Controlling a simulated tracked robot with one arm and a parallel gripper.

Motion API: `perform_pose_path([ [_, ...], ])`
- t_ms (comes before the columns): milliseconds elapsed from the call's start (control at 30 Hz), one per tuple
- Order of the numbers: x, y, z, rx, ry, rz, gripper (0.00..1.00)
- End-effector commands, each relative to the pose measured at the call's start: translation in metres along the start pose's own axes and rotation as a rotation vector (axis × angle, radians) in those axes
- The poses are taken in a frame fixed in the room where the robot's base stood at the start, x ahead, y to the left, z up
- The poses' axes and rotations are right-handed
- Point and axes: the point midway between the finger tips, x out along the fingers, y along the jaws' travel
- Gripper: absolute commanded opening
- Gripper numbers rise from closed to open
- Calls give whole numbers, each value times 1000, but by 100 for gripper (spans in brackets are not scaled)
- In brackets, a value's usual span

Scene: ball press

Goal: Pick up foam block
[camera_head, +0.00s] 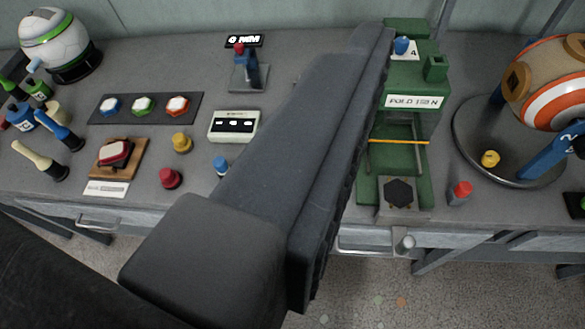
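No thing in view is plainly a foam block, and I cannot tell which one it is. A small grey block with a dark hexagonal piece (398,193) on top sits at the front of the green press (408,72). A red rounded piece (115,153) lies on a brown board (128,168) at the left. My gripper (375,45) shows as a long dark grey part with a ridged right edge. It crosses the middle of the view toward the press and hides part of the bench. Two separate fingertips cannot be made out, and nothing held shows.
The grey bench (300,60) carries a button panel (145,108), a white box (234,125), a joystick (249,72) and several small coloured knobs. An orange-and-white ball (560,85) stands at the right, a white ball (57,38) at the left. Drawer handles project at the front edge.

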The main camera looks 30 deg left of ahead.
Motion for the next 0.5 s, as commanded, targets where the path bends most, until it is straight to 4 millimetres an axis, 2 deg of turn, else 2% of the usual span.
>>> perform_pose_path([
  [67, 12, -2, 8, -2, -8, -4, 62],
  [167, 47, -10, 32, -11, -27, -17, 62],
  [267, 97, -10, 75, -26, -50, -40, 62],
  [300, 118, -17, 96, -34, -59, -53, 62],
  [400, 164, -40, 158, -56, -82, -92, 62],
  [500, 197, -66, 224, -76, -106, -139, 62],
])
